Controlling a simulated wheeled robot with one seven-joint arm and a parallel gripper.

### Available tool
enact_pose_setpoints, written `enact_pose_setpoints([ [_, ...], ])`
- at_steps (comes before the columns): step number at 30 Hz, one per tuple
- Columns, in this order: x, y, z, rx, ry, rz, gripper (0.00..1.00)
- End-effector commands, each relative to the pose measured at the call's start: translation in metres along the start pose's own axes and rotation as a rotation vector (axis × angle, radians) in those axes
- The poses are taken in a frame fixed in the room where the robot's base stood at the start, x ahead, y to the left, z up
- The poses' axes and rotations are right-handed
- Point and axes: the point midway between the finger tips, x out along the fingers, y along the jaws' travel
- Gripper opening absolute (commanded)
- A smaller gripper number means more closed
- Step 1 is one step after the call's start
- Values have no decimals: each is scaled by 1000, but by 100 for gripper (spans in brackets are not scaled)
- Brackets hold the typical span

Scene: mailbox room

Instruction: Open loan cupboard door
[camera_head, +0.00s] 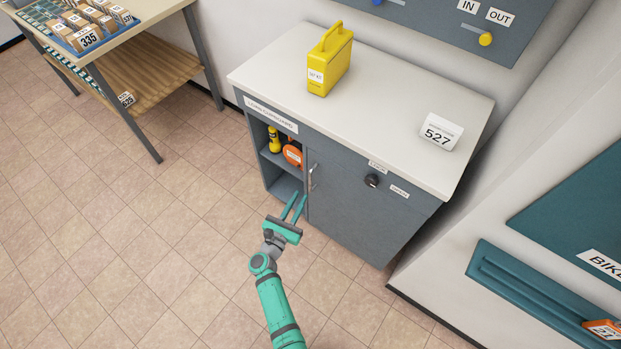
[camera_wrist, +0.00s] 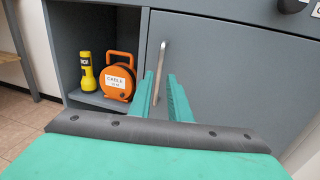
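The grey loan cupboard door (camera_head: 355,210) looks shut, on the right of the cabinet front. Its vertical metal bar handle (camera_head: 313,177) is at the door's left edge. A dark round knob (camera_head: 372,181) sits near the door's top, between small labels. My gripper (camera_head: 299,197) is open, just in front of the cabinet and below the handle in the head view. In the wrist view the handle (camera_wrist: 160,62) lines up between the two green fingers of my gripper (camera_wrist: 161,78); I cannot tell whether the fingertips reach around it.
Left of the door is an open shelf with a yellow torch (camera_wrist: 87,72) and orange cable reel (camera_wrist: 118,76). A yellow case (camera_head: 330,62) and a 527 sign (camera_head: 440,132) stand on the cabinet top. A teal rack (camera_head: 545,295) is at right.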

Motion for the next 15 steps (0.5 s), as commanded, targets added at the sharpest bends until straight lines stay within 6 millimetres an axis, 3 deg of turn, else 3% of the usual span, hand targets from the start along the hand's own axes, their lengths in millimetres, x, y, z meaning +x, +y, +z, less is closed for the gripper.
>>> enact_pose_setpoints([
  [15,83,-1,2,-3,-3,-2,17],
])
